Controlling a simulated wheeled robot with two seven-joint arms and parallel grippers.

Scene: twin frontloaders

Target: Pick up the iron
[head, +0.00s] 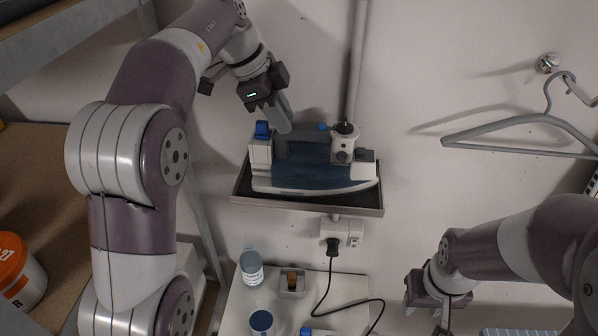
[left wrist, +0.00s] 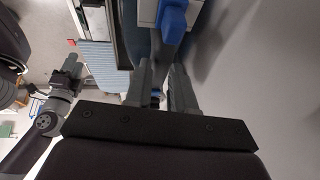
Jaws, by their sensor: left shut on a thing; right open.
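The iron (head: 315,165) is dark blue and white with a grey handle. It sits on a dark wall shelf (head: 300,203) in the head view. My left gripper (head: 284,126) reaches down from the upper left and is shut on the iron's handle. In the left wrist view, the fingers of my left gripper (left wrist: 164,90) close around the grey handle, with a blue part of the iron (left wrist: 172,20) above them. The fingertips are partly hidden in the head view. My right gripper (head: 424,303) is open and empty at the lower right, far from the iron.
Below the shelf is a wall socket (head: 343,232) with a black plug and cable. A white surface (head: 240,300) holds a blue-grey bottle (head: 251,268) and a small box (head: 292,283). A grey hanger (head: 520,132) hangs at the right. A brown shelf (head: 40,170) stands left.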

